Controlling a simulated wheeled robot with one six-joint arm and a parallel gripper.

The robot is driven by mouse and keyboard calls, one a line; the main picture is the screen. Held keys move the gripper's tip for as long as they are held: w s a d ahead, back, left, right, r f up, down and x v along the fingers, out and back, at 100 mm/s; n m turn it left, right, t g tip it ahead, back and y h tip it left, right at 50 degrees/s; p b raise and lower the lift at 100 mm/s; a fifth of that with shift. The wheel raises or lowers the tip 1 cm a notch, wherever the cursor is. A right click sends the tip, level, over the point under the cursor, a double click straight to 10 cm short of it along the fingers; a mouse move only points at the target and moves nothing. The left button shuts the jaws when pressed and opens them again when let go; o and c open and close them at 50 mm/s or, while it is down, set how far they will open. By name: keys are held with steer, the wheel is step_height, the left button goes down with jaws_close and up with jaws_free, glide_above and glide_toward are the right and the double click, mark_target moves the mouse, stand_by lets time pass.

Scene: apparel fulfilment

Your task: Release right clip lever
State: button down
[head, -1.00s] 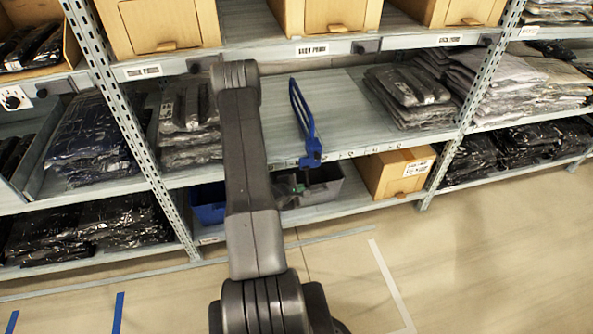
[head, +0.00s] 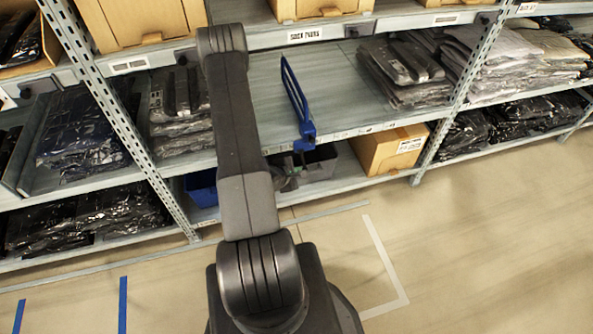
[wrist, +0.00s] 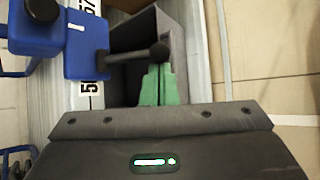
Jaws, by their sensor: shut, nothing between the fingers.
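A blue divider (head: 293,95) stands on the middle shelf, with a blue clip (head: 306,136) at the shelf's front edge. In the wrist view the blue clip block (wrist: 87,47) carries a dark lever (wrist: 128,55) that points right and ends in a round black knob (wrist: 158,50). My gripper's green fingers (wrist: 157,70) are together and empty. Their tips appear right beside the lever near its knob; I cannot tell whether they touch it. In the head view my gripper (head: 292,172) is just below the clip, small and partly hidden by my arm.
A grey bin (head: 322,165) and a blue bin (head: 202,188) sit on the lower shelf, with a cardboard box (head: 385,150) to the right. Bagged garments (head: 405,72) lie right of the divider. An upright post (head: 120,120) stands left. The floor in front is open.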

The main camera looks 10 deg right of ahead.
steer(key=shift+w, duration=0.8)
